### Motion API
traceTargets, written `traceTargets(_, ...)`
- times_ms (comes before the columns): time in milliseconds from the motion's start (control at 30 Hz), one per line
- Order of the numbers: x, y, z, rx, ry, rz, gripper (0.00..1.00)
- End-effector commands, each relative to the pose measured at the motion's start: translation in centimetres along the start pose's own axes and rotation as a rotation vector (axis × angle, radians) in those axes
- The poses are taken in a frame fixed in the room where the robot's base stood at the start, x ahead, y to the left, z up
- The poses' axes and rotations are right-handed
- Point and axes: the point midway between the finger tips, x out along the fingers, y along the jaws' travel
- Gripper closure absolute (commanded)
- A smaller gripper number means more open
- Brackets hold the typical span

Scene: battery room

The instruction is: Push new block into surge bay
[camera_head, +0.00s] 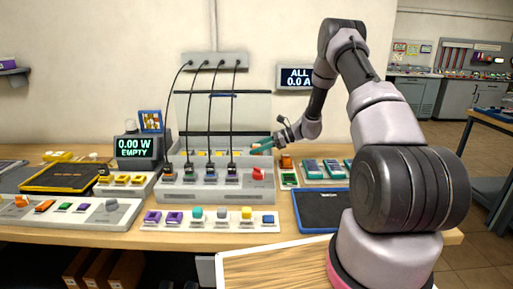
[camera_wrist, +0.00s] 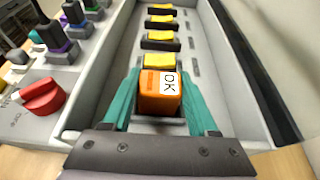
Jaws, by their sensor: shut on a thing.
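My gripper (camera_wrist: 160,108) is shut on an orange block (camera_wrist: 150,92) with a white "OK" label, its teal fingers on either side. The block is at the near end of a grey trough (camera_wrist: 225,112) with a row of yellow-topped black blocks (camera_wrist: 160,42). A yellow top shows right behind the held block. I cannot tell how deep the held block sits, as its lower part and the slot are mostly hidden. In the head view my gripper (camera_head: 262,146) is over the right end of the grey unit (camera_head: 215,192); the held block is not clear there.
A red knob (camera_wrist: 42,97) stands on the unit's front beside the trough. Plugs with black cables (camera_head: 209,110) rise from the unit. A display (camera_head: 137,147) reads "0.00 W EMPTY". An orange item (camera_head: 286,161) and a tray with teal pieces (camera_head: 322,180) stand to the right.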

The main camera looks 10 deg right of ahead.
Motion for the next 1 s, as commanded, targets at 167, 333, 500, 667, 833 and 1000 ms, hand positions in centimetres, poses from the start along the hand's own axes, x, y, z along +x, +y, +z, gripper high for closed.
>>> traceTargets(167, 0.1, 0.0, -0.3, 0.0, 0.0, 0.0, 1.0)
traceTargets(333, 0.2, 0.0, -0.5, -0.001, 0.0, -0.001, 0.28)
traceTargets(500, 0.2, 0.0, -0.5, -0.001, 0.0, 0.0, 0.28)
traceTargets(667, 0.1, 0.0, -0.5, 0.0, 0.0, -0.001, 0.28)
traceTargets(833, -1.1, -0.1, -0.6, -0.001, 0.001, -0.002, 0.28)
traceTargets(1000, -2.5, -0.1, -0.5, 0.0, 0.0, -0.003, 0.28)
